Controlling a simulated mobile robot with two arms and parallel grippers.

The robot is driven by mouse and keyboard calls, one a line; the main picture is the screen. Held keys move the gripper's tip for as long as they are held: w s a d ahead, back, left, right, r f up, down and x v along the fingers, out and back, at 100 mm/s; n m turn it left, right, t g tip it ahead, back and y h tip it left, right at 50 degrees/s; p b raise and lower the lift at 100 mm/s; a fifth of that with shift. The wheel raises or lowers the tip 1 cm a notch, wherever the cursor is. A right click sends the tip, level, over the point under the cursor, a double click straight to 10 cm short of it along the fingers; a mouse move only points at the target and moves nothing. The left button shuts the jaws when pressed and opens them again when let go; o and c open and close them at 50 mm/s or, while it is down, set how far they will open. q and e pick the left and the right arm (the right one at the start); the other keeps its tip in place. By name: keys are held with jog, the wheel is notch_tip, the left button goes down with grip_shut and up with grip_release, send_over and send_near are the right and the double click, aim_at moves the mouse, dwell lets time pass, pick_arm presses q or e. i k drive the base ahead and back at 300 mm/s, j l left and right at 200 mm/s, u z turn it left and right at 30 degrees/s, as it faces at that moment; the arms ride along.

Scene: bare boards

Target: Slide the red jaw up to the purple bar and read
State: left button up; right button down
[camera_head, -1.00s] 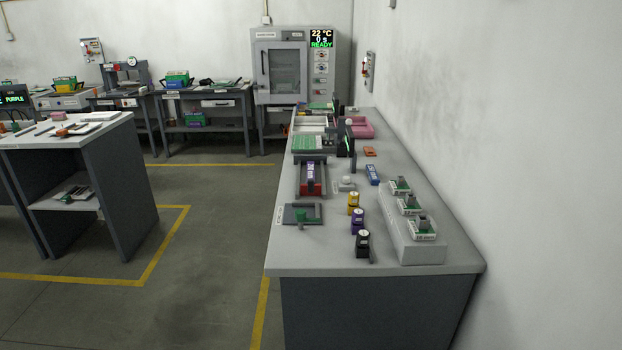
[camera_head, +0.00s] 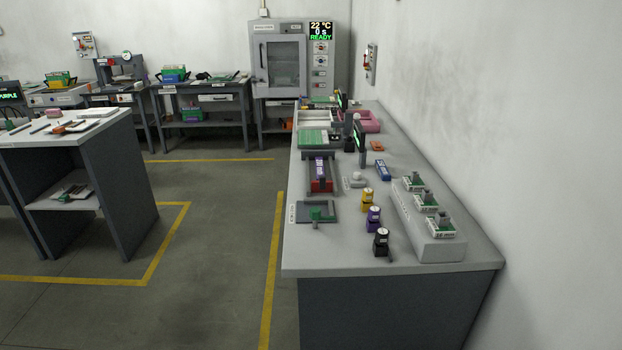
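The red jaw (camera_head: 321,186) sits at the near end of a dark grey fixture on the long right-hand bench. A purple bar (camera_head: 320,168) with a pale label lies in the same fixture, just beyond the red jaw. From this distance I cannot tell whether the two touch. A small upright display (camera_head: 359,142) with a green-lit edge stands right of the fixture's far end; its face is turned away and I cannot read it. Neither of my grippers is in view.
The long bench (camera_head: 340,258) also holds yellow, purple and black knobbed blocks (camera_head: 374,218), a grey stand with green boards (camera_head: 430,225) and a blue block (camera_head: 382,170). A second bench (camera_head: 85,137) stands at left. The floor (camera_head: 220,240) between them is clear.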

aim_at(321, 185)
jog(key=i+j, duration=0.15)
jog(key=j, duration=0.2)
jog(key=i+j, duration=0.1)
jog(key=j, duration=0.3)
jog(key=i+j, duration=0.15)
jog(key=j, duration=0.2)
jog(key=i+j, duration=0.15)
jog(key=j, duration=0.25)
jog(key=l+z, duration=0.05)
